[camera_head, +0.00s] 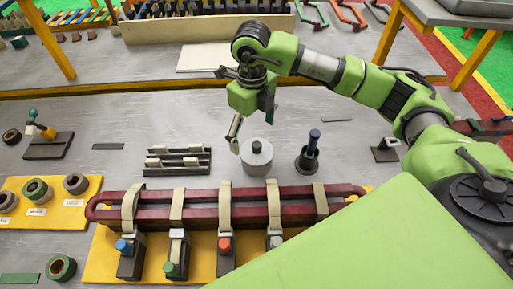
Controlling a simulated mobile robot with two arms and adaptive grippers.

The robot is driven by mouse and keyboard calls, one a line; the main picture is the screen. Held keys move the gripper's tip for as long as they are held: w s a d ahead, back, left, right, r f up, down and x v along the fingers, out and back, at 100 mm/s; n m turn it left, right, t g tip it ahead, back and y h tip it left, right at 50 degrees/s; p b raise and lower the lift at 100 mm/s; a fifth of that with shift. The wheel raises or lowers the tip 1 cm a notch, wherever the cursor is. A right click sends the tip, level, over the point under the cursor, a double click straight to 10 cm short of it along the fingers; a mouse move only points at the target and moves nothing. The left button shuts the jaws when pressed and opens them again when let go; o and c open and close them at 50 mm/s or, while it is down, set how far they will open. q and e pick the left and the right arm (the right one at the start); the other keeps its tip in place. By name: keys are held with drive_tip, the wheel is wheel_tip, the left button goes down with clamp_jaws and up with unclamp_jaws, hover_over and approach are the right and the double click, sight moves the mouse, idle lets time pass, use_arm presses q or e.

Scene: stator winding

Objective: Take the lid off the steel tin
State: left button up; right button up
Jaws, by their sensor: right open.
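The steel tin (257,163) stands upright on the grey bench in the middle of the view. Its lid (257,148) is on top, with a small dark knob in the centre. My right gripper (252,128) is above the tin and slightly to its left, pointing down. It is open and empty, with one pale finger hanging left of the lid and a darker finger behind on the right. I cannot tell whether either finger touches the tin. My left gripper is not in view.
A dark holder with a blue-handled tool (308,157) stands just right of the tin. A slotted rack (177,160) lies to the left. The dark red coil (210,208) with pale straps runs in front. Rolls of tape (36,190) sit at far left. Bench behind the rack is clear.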

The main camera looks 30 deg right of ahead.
sight(257, 145)
drive_tip(key=f, duration=0.1)
drive_tip(key=f+p, duration=0.1)
drive_tip(key=f, duration=0.1)
drive_tip(key=s+f+p, duration=0.1)
drive_tip(key=shift+d+f, duration=0.15)
drive_tip(key=shift+d, duration=0.25)
drive_tip(key=shift+f, duration=0.4)
drive_tip(key=c, duration=2)
drive_tip(key=shift+s+a, duration=0.1)
drive_tip(key=shift+s, duration=0.05)
clamp_jaws()
